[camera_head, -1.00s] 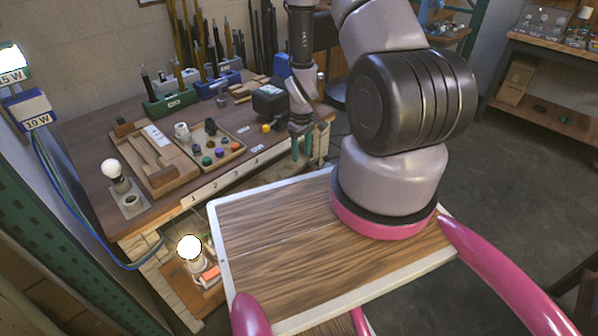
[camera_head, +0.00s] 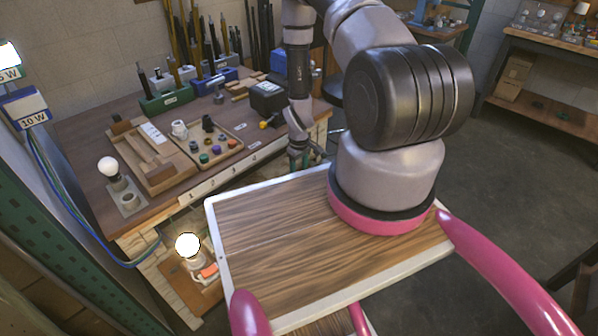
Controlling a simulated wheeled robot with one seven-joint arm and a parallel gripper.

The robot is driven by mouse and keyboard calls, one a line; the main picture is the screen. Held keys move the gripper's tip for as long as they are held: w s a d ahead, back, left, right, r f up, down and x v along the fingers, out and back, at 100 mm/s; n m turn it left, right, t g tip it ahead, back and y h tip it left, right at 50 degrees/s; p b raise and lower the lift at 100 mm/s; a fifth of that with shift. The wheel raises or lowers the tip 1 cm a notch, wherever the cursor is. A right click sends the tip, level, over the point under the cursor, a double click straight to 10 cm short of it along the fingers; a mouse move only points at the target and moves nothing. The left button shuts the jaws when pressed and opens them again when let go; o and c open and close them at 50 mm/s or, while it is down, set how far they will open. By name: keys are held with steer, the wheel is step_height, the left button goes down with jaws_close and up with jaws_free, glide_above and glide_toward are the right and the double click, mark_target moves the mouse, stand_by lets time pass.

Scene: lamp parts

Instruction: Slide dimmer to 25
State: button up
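A lit round bulb (camera_head: 187,245) stands on a wooden board low at the bench's front left. Beside its base is a small orange-red block (camera_head: 209,271), which may be the dimmer's slider; no scale or 25 mark can be read there. My gripper (camera_head: 304,160) points down near the right front edge of the bench, well right of and above the lit bulb. Its greenish fingers are small and partly behind the tray edge, so their gap is unclear. I see nothing held in it.
The workbench (camera_head: 82,148) holds a wooden jig, a tray of coloured knobs (camera_head: 215,150), an unlit bulb (camera_head: 108,166) and tool racks. My own wood-topped base and pink parts fill the foreground. Blue cables hang at left. Open floor lies to the right.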

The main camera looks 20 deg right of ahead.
jaws_close()
stand_by(1.3)
